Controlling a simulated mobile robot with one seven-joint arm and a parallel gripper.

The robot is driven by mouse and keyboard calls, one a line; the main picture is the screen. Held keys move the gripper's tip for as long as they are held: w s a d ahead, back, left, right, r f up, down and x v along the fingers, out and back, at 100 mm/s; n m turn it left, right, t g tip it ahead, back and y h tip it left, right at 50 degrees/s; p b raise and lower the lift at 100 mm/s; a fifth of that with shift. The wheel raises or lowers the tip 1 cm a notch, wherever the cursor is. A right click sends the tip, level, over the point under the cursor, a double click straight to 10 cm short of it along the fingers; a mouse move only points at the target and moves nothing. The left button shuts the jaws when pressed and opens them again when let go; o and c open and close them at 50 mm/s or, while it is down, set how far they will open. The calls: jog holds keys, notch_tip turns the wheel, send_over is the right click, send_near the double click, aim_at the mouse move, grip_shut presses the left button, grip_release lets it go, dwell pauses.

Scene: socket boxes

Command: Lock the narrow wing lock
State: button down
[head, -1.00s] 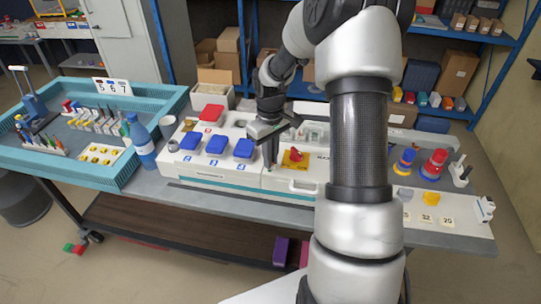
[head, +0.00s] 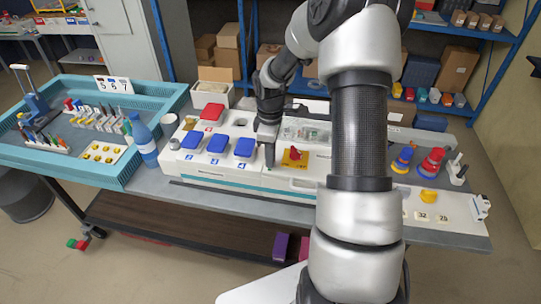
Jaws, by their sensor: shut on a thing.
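My gripper (head: 269,163) points straight down at the front part of the white box unit (head: 212,176), just right of the blue lid marked 4 (head: 245,147). It is shut on a small part at the box top, at the place of the narrow wing lock. The lock itself is hidden by the fingers and too small to make out. A red handle (head: 294,154) on a yellow plate (head: 289,163) sits just right of my gripper, apart from it.
Other blue lids (head: 217,143) and a red lid (head: 212,112) are to the left. A blue bottle (head: 144,140) stands between the unit and the teal tray (head: 90,178). Red and blue round parts (head: 432,161) stand at right. My arm hides the unit's right part.

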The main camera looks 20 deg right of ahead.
jog(key=shift+w, duration=0.1)
dwell(0.3)
jog(key=c, duration=1.8)
grip_release()
jog(key=shift+c, duration=0.2)
notch_tip(320, 180, up, 17)
jog(key=shift+r, duration=0.2)
jog(key=s+a+r+m+t, duration=0.3)
jog(key=s+a+r+m, duration=0.4)
jog(key=s+a+r, duration=0.45)
jog(key=s+d+f+m+t, duration=0.1)
jog(key=s+m, duration=0.3)
jog(key=s, duration=0.8)
jog(key=shift+s+f+t, duration=0.15)
jog(key=shift+f+t, duration=0.25)
jog(key=shift+t, duration=0.4)
